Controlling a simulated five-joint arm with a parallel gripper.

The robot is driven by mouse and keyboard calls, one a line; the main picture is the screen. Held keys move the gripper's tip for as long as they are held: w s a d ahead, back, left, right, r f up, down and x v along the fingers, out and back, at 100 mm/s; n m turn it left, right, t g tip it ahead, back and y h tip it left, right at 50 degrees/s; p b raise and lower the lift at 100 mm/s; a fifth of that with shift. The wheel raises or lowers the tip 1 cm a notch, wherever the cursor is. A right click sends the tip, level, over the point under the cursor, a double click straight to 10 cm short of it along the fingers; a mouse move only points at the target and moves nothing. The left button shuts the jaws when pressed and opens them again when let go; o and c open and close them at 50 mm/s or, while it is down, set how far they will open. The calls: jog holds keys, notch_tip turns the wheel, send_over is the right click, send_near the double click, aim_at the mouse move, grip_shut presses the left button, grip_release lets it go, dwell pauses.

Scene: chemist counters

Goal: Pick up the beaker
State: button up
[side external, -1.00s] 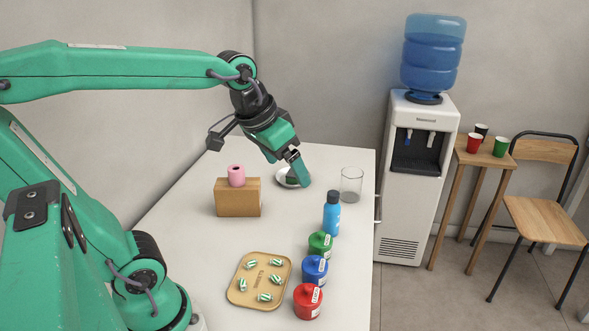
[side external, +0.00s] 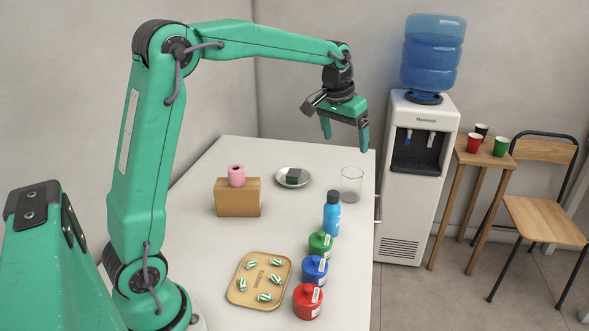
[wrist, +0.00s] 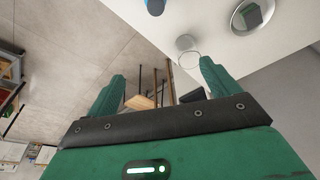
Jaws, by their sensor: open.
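The beaker (side external: 351,184) is a clear glass vessel standing upright near the right edge of the white counter, behind the blue bottle. In the wrist view the beaker (wrist: 187,46) shows beyond the fingers, nearer the right finger. My gripper (side external: 345,138) is open and empty, its two fingers pointing down. In the side external view it hangs above the counter, over and slightly left of the beaker, not touching it. Both fingers also show in the wrist view, with my gripper (wrist: 160,82) clear between them.
A blue bottle (side external: 331,214) stands in front of the beaker. A metal dish (side external: 306,180) with a dark block (side external: 292,176) lies to its left. Lidded jars, a tray (side external: 241,298) and a box (side external: 237,203) stand farther forward or left. A water cooler (side external: 414,225) stands beyond the counter's right edge.

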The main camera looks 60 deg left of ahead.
jog(key=w+a+f, duration=0.5)
jog(key=w+f, duration=0.2)
jog(key=n+g, duration=0.2)
send_over(351, 184)
jog(key=w+a, duration=0.1)
jog(key=a, duration=0.1)
notch_tip(351, 184, down, 9)
jog(key=shift+w+f, duration=0.2)
jog(key=shift+f, duration=0.5)
jog(key=shift+w+f, duration=0.15)
jog(key=shift+f, duration=0.5)
jog(key=shift+w+a+f, duration=0.15)
jog(key=shift+f, duration=1.15)
jog(key=shift+w+a+f, duration=0.1)
jog(key=shift+w+f, duration=0.05)
jog(key=shift+f, duration=1.1)
jog(key=c, duration=1.1)
jog(key=shift+r, duration=0.1)
